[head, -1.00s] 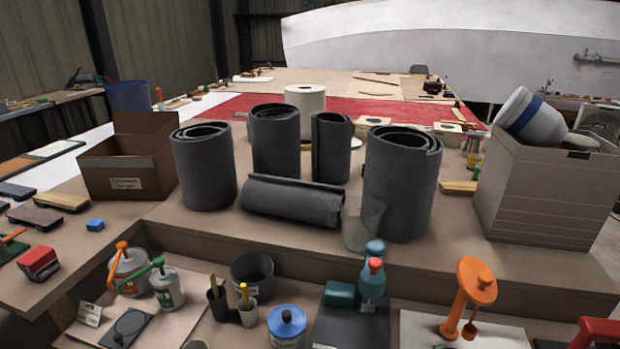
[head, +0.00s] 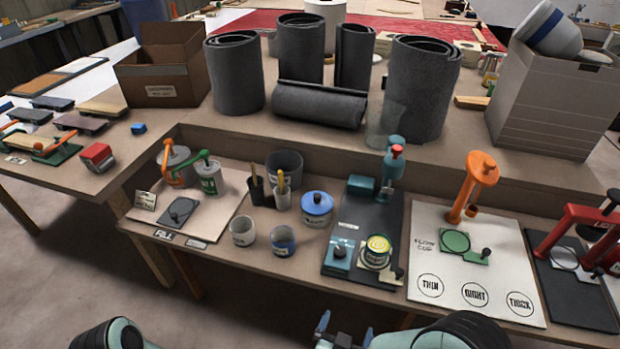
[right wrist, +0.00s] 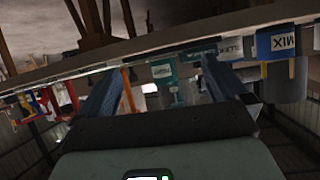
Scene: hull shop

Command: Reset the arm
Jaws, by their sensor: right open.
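My right gripper (head: 343,332) shows at the bottom centre of the head view, in front of the table's front edge and below the table top. Its two blue fingers are apart with nothing between them. In the right wrist view the same fingers (right wrist: 160,85) stand wide apart, with the table edge and bench items beyond them. My right arm (head: 450,332) comes in from the bottom right. A rounded part of my left arm (head: 110,335) shows at the bottom left; the left gripper itself is outside the view.
The lower bench holds a blue-lidded pot (head: 316,208), cups, a dark mat with a teal press (head: 392,170), an orange stand (head: 470,185) on a white board, and a red clamp (head: 580,225). Grey rolls (head: 235,75) stand on the raised shelf. Floor is open at lower left.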

